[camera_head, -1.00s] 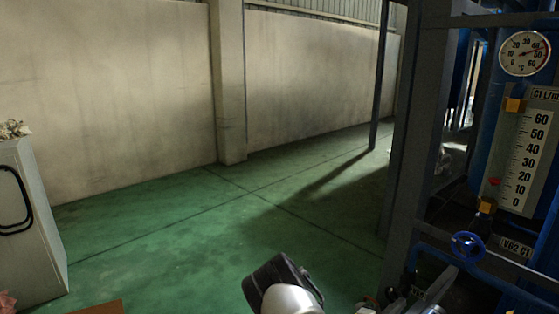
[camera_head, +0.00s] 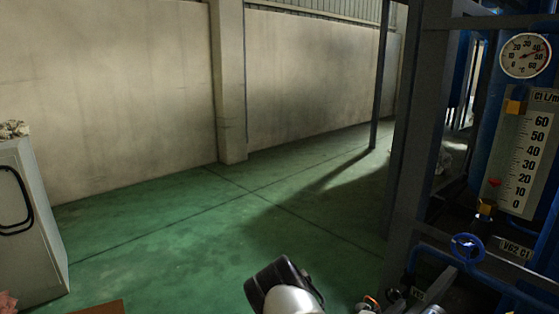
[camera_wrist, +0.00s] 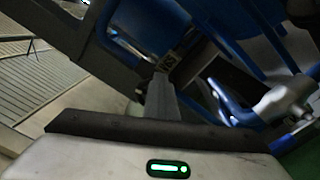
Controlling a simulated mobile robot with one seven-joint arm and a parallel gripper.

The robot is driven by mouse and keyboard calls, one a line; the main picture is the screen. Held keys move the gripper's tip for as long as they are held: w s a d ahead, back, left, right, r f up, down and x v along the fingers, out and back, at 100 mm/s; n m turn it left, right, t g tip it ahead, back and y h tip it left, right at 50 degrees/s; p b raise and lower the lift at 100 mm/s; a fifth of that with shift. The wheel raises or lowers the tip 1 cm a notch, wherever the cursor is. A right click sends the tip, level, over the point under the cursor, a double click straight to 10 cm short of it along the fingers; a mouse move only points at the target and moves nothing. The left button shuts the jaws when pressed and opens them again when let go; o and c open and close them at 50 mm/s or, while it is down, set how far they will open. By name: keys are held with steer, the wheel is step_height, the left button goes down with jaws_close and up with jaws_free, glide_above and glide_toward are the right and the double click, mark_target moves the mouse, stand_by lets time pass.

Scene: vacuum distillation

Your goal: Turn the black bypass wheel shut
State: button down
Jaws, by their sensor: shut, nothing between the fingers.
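My gripper (camera_wrist: 163,82) shows in the wrist view as a narrow grey pair of fingers, shut, above the pale hand body with a green light. A small lettered tag (camera_wrist: 168,62) lies just past the fingertips; I cannot tell if they touch it. I cannot pick out the black bypass wheel for certain in either view. In the head view, small dark fittings and a tag (camera_head: 418,293) crowd the bottom right, partly cut off by the frame. My gripper's fingers are not clear there.
A blue handwheel (camera_head: 467,247) sits beside a tag reading VG2 C1 (camera_head: 515,249), below a flow scale (camera_head: 530,160) and a round dial (camera_head: 525,55). A dark frame post (camera_head: 415,140) stands left of them. A grey cabinet (camera_head: 30,235) is at far left; the green floor between is clear.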

mark_target(392, 294)
steer(key=shift+g, duration=0.3)
steer(key=shift+s+a+f+p, duration=0.1)
steer(key=shift+s+a+p, duration=0.2)
steer(key=shift+s+a, duration=0.3)
steer(key=shift+s+a+f+p, duration=0.1)
steer(key=shift+s+a+p, duration=0.3)
steer(key=shift+s, duration=0.45)
steer(key=shift+s+a+p, duration=0.25)
steer(key=shift+s+a, duration=0.25)
steer(key=shift+s, duration=0.2)
steer(key=w+a+r+n+p, duration=0.4)
steer(key=n+p, duration=0.1)
steer(key=n, duration=0.7)
steer(key=shift+b+x, duration=0.75)
steer(key=shift+x, duration=2.65)
steer(key=shift+s+f, duration=0.1)
steer(key=shift+f, duration=0.1)
steer(key=shift+s+d+f, duration=0.1)
steer(key=shift+s+d, duration=0.1)
steer(key=shift+s, duration=0.15)
